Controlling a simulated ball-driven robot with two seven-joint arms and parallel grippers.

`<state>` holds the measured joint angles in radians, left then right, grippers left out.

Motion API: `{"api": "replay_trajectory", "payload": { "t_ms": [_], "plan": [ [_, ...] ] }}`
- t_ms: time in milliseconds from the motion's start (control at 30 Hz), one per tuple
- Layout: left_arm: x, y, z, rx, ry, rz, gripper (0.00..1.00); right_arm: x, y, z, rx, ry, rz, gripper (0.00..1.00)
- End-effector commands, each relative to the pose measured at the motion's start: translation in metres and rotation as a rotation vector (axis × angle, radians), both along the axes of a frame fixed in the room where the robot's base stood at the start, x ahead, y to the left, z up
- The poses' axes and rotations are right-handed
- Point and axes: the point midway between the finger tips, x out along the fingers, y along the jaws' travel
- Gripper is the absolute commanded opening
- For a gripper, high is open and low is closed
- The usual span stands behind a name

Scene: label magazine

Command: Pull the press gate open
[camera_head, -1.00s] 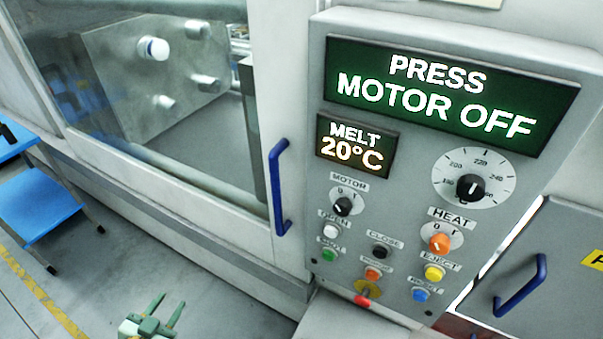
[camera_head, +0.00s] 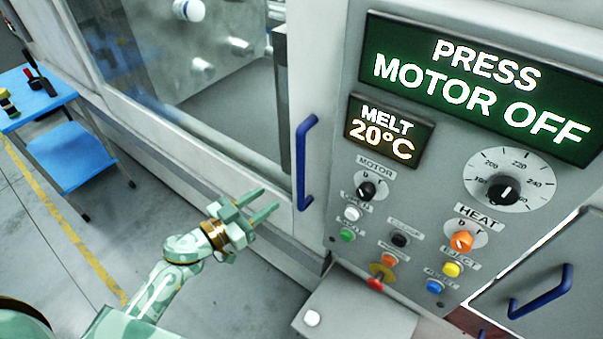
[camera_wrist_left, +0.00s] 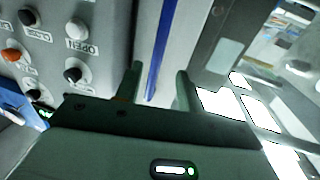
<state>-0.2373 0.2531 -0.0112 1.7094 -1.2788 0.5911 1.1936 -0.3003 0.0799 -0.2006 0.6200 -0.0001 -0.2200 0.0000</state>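The press gate (camera_head: 318,60) is a pale frame with a large window, and it looks closed. Its upright blue handle (camera_head: 303,165) stands on the frame beside the control panel. My left gripper (camera_head: 269,199) is open and empty, to the left of the handle's lower end and apart from it in the head view. In the left wrist view the blue handle (camera_wrist_left: 160,50) shows beyond and between the two open fingertips (camera_wrist_left: 159,72). My right gripper is not in view.
The control panel (camera_head: 340,215) right of the handle bears knobs, buttons and a screen (camera_head: 480,90) reading "PRESS MOTOR OFF". A grey ledge (camera_head: 360,315) juts out below it. A blue table (camera_head: 40,95) stands at left. Floor between is clear.

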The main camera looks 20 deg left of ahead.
Motion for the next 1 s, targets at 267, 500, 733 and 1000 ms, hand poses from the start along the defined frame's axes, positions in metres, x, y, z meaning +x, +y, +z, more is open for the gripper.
{"api": "replay_trajectory", "payload": {
  "t_ms": [267, 500, 733, 1000],
  "plan": [
    [0.062, -0.038, 0.001, -0.002, -0.003, 0.0, 0.39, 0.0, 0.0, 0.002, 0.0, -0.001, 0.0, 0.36],
    [0.095, -0.058, 0.0, -0.001, -0.001, 0.0, 0.39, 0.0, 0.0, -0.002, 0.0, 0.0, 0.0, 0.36],
    [0.103, -0.063, 0.0, 0.0, 0.0, 0.0, 0.39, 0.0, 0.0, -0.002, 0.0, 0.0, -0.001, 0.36],
    [0.103, -0.063, 0.0, 0.0, 0.0, 0.0, 0.14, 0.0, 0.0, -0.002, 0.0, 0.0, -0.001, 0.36]
  ]
}}
